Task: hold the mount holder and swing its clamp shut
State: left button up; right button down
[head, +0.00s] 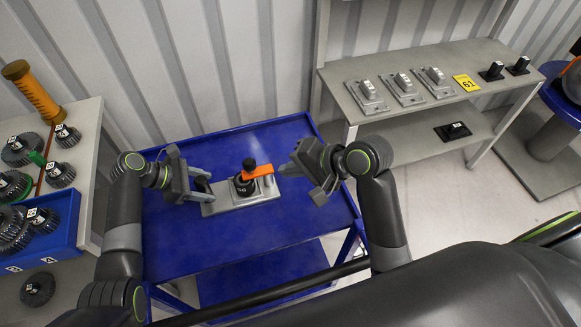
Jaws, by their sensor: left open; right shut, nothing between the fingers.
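The mount holder (225,203) is a grey plate lying on the blue table (250,228). A dark part with a black knob (249,164) stands on it. The orange clamp (261,173) extends to the right of the dark part; the picture is too small to tell its exact angle. My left gripper (208,185) is open at the left end of the holder; I cannot tell whether it touches the plate. My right gripper (287,170) is shut and empty, just right of the orange clamp, with a small gap or light contact that I cannot tell apart.
A grey shelf (385,118) at the right carries several grey mounts, a yellow sign (466,83) and black parts. At the left, a bench holds gears, an orange cylinder (35,92) and a blue bin (52,226). The blue table's front is clear.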

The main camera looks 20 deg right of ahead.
pick_arm(q)
jog(key=shift+a, duration=0.1)
jog(key=v, duration=1.2)
